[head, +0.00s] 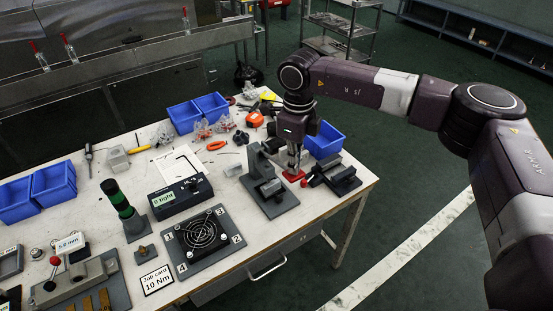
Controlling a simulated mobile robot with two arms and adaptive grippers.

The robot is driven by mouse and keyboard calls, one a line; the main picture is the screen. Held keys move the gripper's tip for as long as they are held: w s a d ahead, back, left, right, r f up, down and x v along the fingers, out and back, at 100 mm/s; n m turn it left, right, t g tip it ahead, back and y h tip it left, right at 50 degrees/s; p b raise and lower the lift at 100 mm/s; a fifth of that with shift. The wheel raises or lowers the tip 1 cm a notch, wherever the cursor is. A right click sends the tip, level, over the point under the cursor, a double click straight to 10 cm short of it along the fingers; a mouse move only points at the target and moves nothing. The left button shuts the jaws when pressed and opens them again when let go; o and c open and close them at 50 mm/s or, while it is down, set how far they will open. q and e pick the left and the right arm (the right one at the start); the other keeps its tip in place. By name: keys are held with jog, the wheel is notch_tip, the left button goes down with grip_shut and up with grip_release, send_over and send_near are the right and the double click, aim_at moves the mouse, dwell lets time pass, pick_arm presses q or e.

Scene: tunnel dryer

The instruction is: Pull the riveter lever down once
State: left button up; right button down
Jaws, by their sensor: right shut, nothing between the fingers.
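A grey bench device (268,188) with an upright column and a dark base plate stands near the front right of the white table; I take it to be the riveter. A red part (292,176) shows at its right side, just below my right gripper (294,164). My right gripper is shut and points down just right of the column, with nothing seen in it. The lever is partly hidden by the gripper and column, so I cannot tell its angle or whether the fingers touch it. My left gripper is not in view.
A black vise-like block (336,177) stands close on the right, with a blue bin (325,140) behind. A fan on a plate (202,236), a digital meter (180,196) and a green stack light (122,204) stand left. A red-knobbed fixture (82,280) is at lower left.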

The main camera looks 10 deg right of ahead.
jog(key=shift+s+d+f+b, duration=0.15)
jog(key=shift+f+b, duration=0.45)
jog(key=shift+f, duration=0.3)
jog(key=shift+s+a+f+b, duration=0.1)
jog(key=shift+f+b, duration=0.45)
jog(key=shift+f, duration=0.35)
jog(key=shift+f, duration=0.1)
jog(key=shift+f+b, duration=1.7)
jog(key=shift+f, duration=0.5)
jog(key=shift+w+r+p, duration=0.15)
jog(key=shift+r+p, duration=1.65)
jog(key=shift+r, duration=1.4)
jog(key=shift+r+p, duration=1.55)
jog(key=shift+r, duration=1.55)
jog(key=shift+f, duration=0.1)
